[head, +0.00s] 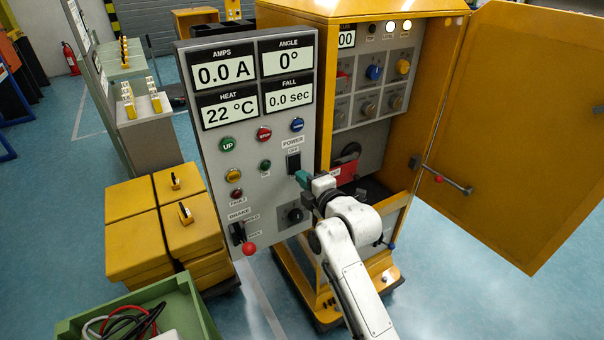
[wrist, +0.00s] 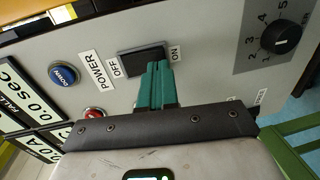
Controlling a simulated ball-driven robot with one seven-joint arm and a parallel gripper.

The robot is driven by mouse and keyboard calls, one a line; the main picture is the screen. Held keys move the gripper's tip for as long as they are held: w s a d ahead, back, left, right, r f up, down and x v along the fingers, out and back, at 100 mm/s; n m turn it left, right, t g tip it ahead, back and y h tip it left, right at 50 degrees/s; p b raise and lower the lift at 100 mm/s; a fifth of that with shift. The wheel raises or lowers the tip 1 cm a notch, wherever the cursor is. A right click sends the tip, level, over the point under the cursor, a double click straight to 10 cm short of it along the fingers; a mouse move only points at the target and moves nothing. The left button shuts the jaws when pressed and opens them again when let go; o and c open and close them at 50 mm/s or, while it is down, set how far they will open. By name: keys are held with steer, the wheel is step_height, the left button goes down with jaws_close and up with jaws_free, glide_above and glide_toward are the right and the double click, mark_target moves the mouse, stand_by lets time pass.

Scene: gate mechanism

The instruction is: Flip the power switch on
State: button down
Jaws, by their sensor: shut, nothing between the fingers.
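The power switch (head: 293,162) is a black rocker on the grey control panel (head: 190,70), under the POWER label. In the wrist view the switch (wrist: 143,60) sits between the OFF and ON labels. My gripper (head: 301,178) has green fingers, shut and empty. In the wrist view the closed fingertips (wrist: 158,68) overlap the ON end of the switch and hide part of it. I cannot tell whether they touch it or which way the rocker is tilted.
A blue DOWN button (wrist: 63,75), a red STOP button (head: 264,134) and a numbered knob (wrist: 281,37) are near the switch. A red-tipped brake lever (head: 249,249) sits lower left. The yellow cabinet door (head: 530,130) stands open at right.

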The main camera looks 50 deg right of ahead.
steer(key=shift+w+d+f, duration=0.1)
steer(key=shift+w+d, duration=0.05)
steer(key=shift+w, duration=0.45)
steer(key=shift+w+f+t+b, duration=0.1)
steer(key=shift+w+t+b, duration=0.15)
steer(key=shift+b, duration=0.65)
steer(key=shift+s, duration=0.1)
